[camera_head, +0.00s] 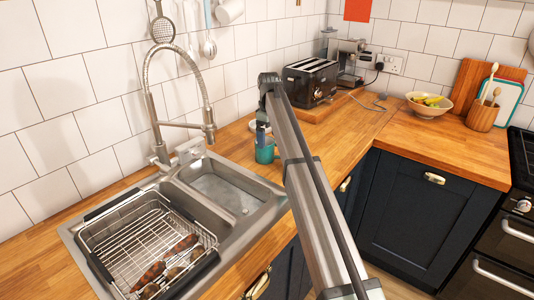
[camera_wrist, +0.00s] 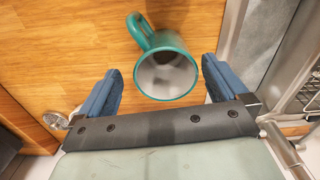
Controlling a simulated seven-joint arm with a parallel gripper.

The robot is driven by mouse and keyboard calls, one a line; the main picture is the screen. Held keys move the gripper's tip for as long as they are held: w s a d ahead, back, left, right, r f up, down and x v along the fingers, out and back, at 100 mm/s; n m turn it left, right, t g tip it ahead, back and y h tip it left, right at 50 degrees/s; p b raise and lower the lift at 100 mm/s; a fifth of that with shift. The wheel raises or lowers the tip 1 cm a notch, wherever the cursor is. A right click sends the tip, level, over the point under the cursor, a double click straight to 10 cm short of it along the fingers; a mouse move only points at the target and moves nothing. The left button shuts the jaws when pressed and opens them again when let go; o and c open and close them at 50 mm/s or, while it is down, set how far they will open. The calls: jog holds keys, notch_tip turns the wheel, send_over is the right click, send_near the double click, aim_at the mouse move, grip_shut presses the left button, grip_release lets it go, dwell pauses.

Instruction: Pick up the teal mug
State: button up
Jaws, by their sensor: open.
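The teal mug (camera_head: 264,154) stands upright on the wooden counter just right of the sink, partly hidden by my gripper and arm in the head view. In the wrist view the mug (camera_wrist: 184,52) shows its teal rim and grey inside, with its handle toward the upper left. My gripper (camera_wrist: 160,76) is open. Its two blue fingers sit apart, one to the left and one to the right of the mug's near rim. I cannot tell whether either finger touches the mug.
The steel sink (camera_head: 180,178) with a wire dish rack (camera_head: 112,220) lies left of the mug. A tall faucet (camera_head: 150,100) rises behind the sink. A black toaster (camera_head: 309,80) stands farther back on a board. The counter (camera_head: 335,125) right of my arm is clear.

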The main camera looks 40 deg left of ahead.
aim_at(267, 150)
jog(key=shift+s+a+f, duration=0.15)
jog(key=shift+f, duration=1.55)
jog(key=shift+s+a+f, duration=0.1)
jog(key=shift+a+f, duration=0.05)
jog(key=shift+f, duration=1.5)
jog(key=c, duration=1.1)
